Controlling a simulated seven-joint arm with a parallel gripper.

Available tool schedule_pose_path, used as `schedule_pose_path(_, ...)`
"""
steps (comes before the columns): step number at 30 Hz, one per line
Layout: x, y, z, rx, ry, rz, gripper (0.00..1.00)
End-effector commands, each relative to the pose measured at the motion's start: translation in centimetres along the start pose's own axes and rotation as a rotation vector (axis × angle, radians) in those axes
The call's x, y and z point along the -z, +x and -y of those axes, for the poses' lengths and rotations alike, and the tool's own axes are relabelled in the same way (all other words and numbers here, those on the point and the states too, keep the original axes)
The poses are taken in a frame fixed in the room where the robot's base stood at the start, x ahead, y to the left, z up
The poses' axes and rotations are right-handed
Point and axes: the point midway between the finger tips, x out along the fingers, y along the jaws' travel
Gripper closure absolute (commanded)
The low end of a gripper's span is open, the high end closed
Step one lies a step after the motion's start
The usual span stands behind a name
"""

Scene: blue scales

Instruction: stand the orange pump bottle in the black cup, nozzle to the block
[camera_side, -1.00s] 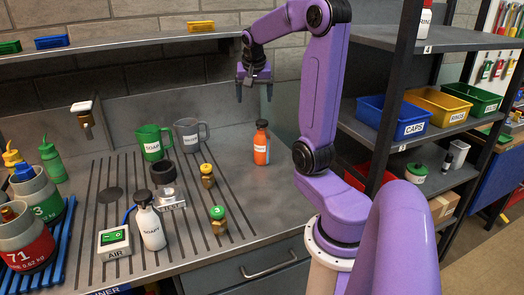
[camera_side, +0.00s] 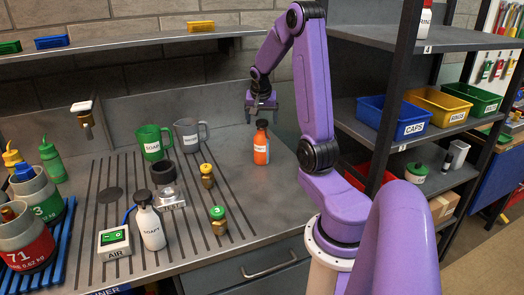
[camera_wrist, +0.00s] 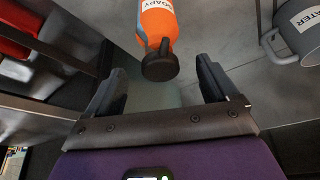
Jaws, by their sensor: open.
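The orange pump bottle (camera_side: 261,150), with a white label and a black top, stands upright on the right of the bench. My gripper (camera_side: 262,115) is open and empty, pointing down just above or behind the bottle's top. In the wrist view the bottle (camera_wrist: 157,22) shows its black pump head in front of the gap between my spread fingers (camera_wrist: 160,80); I see no contact. The black cup (camera_side: 163,169) stands mid-bench, empty as far as I see. A silver block (camera_side: 171,197) with a label sits just in front of it.
A green mug (camera_side: 154,142) and a grey mug (camera_side: 189,135) stand behind the cup. A white soap bottle (camera_side: 150,226), a green-topped jar (camera_side: 218,221) and a yellow-topped jar (camera_side: 207,176) stand nearby. A shelf rack (camera_side: 440,135) rises at right. Bench around the orange bottle is clear.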

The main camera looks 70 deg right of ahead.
Motion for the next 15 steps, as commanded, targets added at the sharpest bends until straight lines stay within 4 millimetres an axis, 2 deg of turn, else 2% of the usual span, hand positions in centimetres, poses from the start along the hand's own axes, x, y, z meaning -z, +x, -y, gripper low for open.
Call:
schedule_pose_path(5, 0.0, 0.8, 0.0, -0.001, -0.002, 0.001, 0.13)
schedule_pose_path(15, 0.0, 4.8, 0.0, -0.002, -0.001, 0.002, 0.13)
